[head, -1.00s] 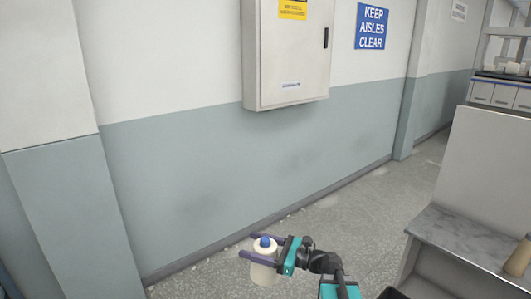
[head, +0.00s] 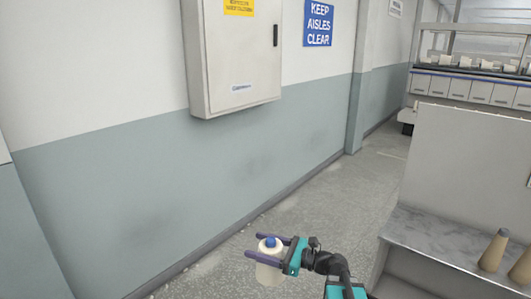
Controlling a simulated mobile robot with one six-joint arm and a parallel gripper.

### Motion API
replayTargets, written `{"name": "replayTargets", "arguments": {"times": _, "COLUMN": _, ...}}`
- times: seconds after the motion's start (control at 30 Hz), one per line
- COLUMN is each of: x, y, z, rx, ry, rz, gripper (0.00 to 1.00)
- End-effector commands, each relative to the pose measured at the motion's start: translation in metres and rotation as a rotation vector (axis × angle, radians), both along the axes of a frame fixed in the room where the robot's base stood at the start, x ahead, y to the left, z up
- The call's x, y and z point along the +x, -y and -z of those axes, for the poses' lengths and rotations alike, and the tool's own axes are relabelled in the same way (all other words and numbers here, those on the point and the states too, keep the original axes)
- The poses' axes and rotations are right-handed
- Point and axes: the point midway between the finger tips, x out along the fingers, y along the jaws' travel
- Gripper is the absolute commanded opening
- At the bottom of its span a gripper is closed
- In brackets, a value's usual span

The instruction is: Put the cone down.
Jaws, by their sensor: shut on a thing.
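A cream cone (head: 269,272) with a blue top is held upright between the two dark fingers of my gripper (head: 268,248). My gripper is shut on it, low in the middle of the head view, with bare floor behind it. The cone's lower end shows below the fingers and touches nothing that I can see.
A grey metal bench (head: 440,240) stands at the right, with a tan cone (head: 493,250) on its top and another partly cut off at the edge. A machine (head: 470,85) with pale cones is behind. A wall cabinet (head: 235,55) hangs left. The aisle floor (head: 310,205) is clear.

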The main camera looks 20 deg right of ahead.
Motion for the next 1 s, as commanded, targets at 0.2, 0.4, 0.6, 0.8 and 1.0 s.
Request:
{"name": "replayTargets", "arguments": {"times": 0.2, "x": 0.0, "y": -0.009, "z": -0.001, "rx": 0.001, "ry": 0.001, "rz": -0.013, "gripper": 0.13}}
{"name": "replayTargets", "arguments": {"times": 0.4, "x": 0.0, "y": -0.014, "z": 0.001, "rx": 0.001, "ry": 0.001, "rz": -0.02, "gripper": 0.13}}
{"name": "replayTargets", "arguments": {"times": 0.6, "x": 0.0, "y": -0.015, "z": 0.01, "rx": 0.001, "ry": 0.002, "rz": -0.021, "gripper": 0.13}}
{"name": "replayTargets", "arguments": {"times": 0.8, "x": 0.001, "y": -0.015, "z": 0.027, "rx": 0.001, "ry": 0.002, "rz": -0.022, "gripper": 0.13}}
{"name": "replayTargets", "arguments": {"times": 1.0, "x": 0.001, "y": -0.015, "z": 0.046, "rx": 0.0, "ry": 0.003, "rz": -0.022, "gripper": 0.13}}
